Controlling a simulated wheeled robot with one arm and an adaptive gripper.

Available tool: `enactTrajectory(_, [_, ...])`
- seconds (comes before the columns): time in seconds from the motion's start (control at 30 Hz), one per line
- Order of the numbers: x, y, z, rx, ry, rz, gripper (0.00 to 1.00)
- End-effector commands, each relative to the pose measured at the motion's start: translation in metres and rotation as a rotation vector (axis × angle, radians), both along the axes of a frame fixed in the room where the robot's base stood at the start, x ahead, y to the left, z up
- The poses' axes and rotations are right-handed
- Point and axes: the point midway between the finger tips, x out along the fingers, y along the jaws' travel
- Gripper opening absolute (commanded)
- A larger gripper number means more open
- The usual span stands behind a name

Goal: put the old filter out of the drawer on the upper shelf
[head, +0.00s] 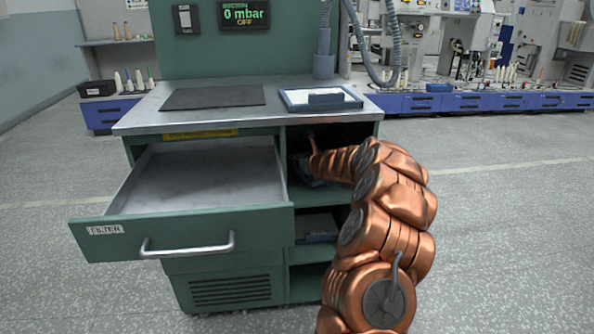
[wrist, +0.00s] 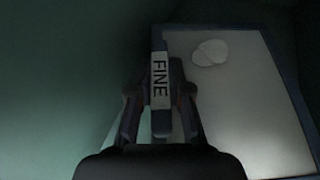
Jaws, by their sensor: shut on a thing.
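My gripper (wrist: 160,98) is shut on the dark blue grip bar, labelled FINE, of a filter (wrist: 235,90). This filter has a blue frame and a pale grey face with lighter round patches. In the head view my arm reaches into the upper shelf (head: 348,198) under the worktop, and the filter (head: 308,180) shows there only as a dark edge. The shadow hides whether it rests on the shelf board. My gripper is mostly hidden there too. The drawer (head: 190,226), labelled FILTER, is pulled out and its visible floor is bare.
Another blue-framed filter (head: 345,105) with a white face lies on the worktop (head: 275,114), right of a dark mat (head: 213,97). A further flat item (head: 316,228) lies on the lower shelf. The open drawer juts out left of my arm. The floor at right is clear.

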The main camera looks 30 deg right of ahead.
Motion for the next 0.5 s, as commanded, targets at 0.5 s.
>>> enactTrajectory(0.5, [0.001,0.002,-0.027,-0.001,-0.002,0.002,0.0])
